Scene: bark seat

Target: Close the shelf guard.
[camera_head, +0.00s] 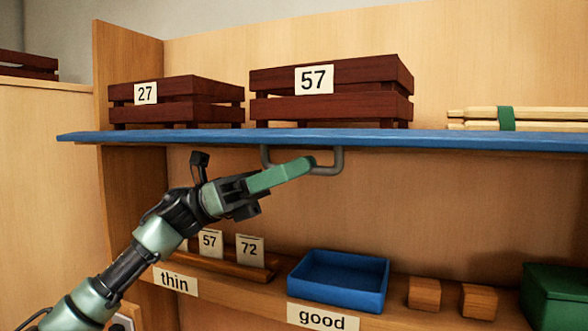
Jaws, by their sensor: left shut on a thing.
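The shelf guard (200,137) appears to be the long blue board, seen nearly edge-on across the upper shelf below the crates. A grey U-shaped handle (338,160) hangs from its underside. My left gripper (306,165), with green fingers, reaches up from the lower left and is shut on the handle. Its fingers cover part of the handle's bar. My right gripper is out of view.
Dark red slatted crates marked 27 (190,100) and 57 (335,92) stand above the blue board, with tied pale sticks (540,117) at right. Below are a blue tray (338,280), wooden blocks (425,294), number cards (250,250) and a green box (552,298).

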